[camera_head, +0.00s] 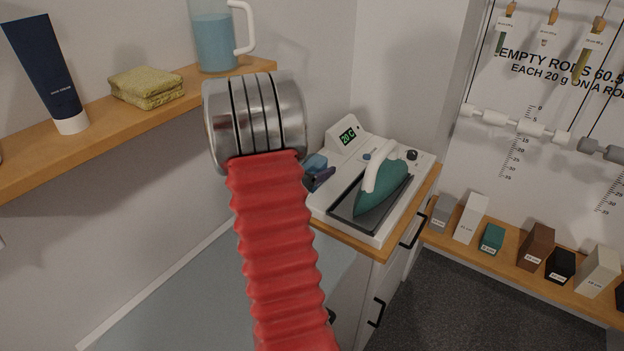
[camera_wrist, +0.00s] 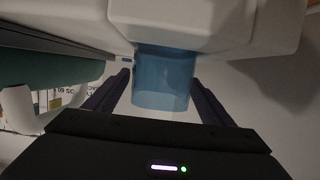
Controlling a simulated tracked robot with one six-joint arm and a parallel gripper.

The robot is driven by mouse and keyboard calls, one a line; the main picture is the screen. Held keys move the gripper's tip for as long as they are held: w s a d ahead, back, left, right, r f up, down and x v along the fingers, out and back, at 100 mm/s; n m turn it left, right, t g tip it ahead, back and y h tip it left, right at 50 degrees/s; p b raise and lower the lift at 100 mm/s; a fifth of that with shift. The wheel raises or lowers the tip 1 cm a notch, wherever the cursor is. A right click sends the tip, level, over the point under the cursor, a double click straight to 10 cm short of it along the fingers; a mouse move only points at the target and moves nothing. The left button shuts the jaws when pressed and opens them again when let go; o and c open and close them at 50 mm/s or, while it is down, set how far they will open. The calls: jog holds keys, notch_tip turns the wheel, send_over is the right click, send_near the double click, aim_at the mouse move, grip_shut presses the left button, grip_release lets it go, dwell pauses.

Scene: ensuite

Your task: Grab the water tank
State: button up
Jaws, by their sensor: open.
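The water tank is a translucent blue block (camera_head: 315,162) on the left side of the white ironing station (camera_head: 399,211). In the wrist view the tank (camera_wrist: 162,88) hangs below the station's pale body, in the middle of the picture. My gripper (camera_wrist: 157,76) is open, its two dark fingers on either side of the tank. I cannot tell whether either finger touches it. In the head view only a dark purple part of my gripper (camera_head: 320,179) shows beside the station; the red sleeve of my arm hides the rest.
A teal iron (camera_head: 383,190) rests on the station, which stands on a wooden-topped cabinet (camera_head: 372,252) by the wall. A shelf (camera_head: 100,122) at upper left holds a blue tube, folded cloths and a jug (camera_head: 215,40) of blue liquid. Several labelled blocks line a right-hand ledge.

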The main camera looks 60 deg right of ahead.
aim_at(321, 161)
jog(key=shift+x, duration=1.55)
jog(key=c, duration=1.3)
jog(key=shift+r, duration=0.3)
jog(key=shift+w+a+f+v, duration=0.2)
jog(key=shift+f+v, duration=0.85)
jog(key=shift+v, duration=4.15)
jog(key=shift+s+a+f+v, duration=0.1)
jog(key=shift+a+f+v, duration=0.65)
jog(key=shift+v, duration=4.5)
jog(key=shift+w+f+v, duration=0.1)
jog(key=shift+f+v, duration=1.2)
jog(key=shift+v, duration=3.9)
